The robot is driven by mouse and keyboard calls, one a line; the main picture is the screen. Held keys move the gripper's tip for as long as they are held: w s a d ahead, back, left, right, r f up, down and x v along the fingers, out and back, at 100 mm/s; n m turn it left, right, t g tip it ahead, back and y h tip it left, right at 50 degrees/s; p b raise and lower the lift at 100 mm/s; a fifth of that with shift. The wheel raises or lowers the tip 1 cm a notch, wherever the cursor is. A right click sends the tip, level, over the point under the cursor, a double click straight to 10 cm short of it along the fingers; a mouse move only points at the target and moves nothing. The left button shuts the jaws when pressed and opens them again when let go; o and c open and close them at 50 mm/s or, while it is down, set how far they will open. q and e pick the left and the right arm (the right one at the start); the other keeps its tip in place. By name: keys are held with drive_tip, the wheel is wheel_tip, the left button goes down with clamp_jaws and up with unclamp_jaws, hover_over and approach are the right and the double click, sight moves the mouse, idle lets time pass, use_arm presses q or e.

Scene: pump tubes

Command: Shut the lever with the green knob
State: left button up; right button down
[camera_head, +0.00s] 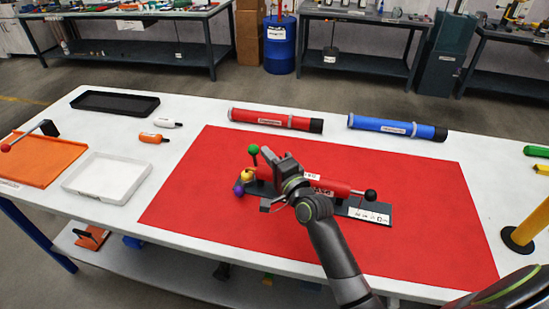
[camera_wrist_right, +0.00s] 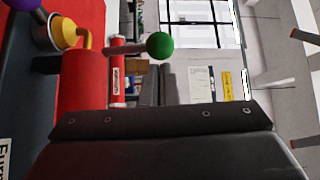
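The lever with the green knob (camera_head: 253,149) stands up at the left end of a red pump tube (camera_head: 328,187) on a dark base plate (camera_head: 377,213). The green knob (camera_wrist_right: 159,46) also shows in the right wrist view, at the end of its rod and just beyond the finger tips. My right gripper (camera_head: 283,160) is to the right of the green knob, over the tube, and apart from it. Its fingers (camera_wrist_right: 159,85) look close together with nothing between them. My arm hides part of the tube. My left gripper is not in view.
By the lever are a yellow fitting (camera_head: 246,175) and purple knob (camera_head: 239,189); a black knob (camera_head: 371,195) is at the right end. The red mat (camera_head: 200,190) is clear on the left. Red (camera_head: 270,119) and blue (camera_head: 395,127) tubes lie behind. A yellow post (camera_head: 530,226) stands right.

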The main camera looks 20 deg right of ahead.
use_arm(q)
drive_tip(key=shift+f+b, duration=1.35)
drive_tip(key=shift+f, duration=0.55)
use_arm(e)
drive_tip(key=shift+s+a+f+n+t+y, duration=0.3)
drive_tip(key=shift+s+a+n+t, duration=0.15)
drive_tip(key=shift+n, duration=0.25)
drive_tip(key=shift+s, duration=0.1)
use_arm(q)
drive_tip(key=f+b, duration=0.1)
drive_tip(key=b, duration=0.1)
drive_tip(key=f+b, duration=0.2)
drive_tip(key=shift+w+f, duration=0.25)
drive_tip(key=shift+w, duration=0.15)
use_arm(e)
drive_tip(key=v, duration=1.7)
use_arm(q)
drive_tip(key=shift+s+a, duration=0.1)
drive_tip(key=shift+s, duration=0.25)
use_arm(e)
drive_tip(key=shift+s, duration=0.15)
drive_tip(key=shift+f, duration=0.1)
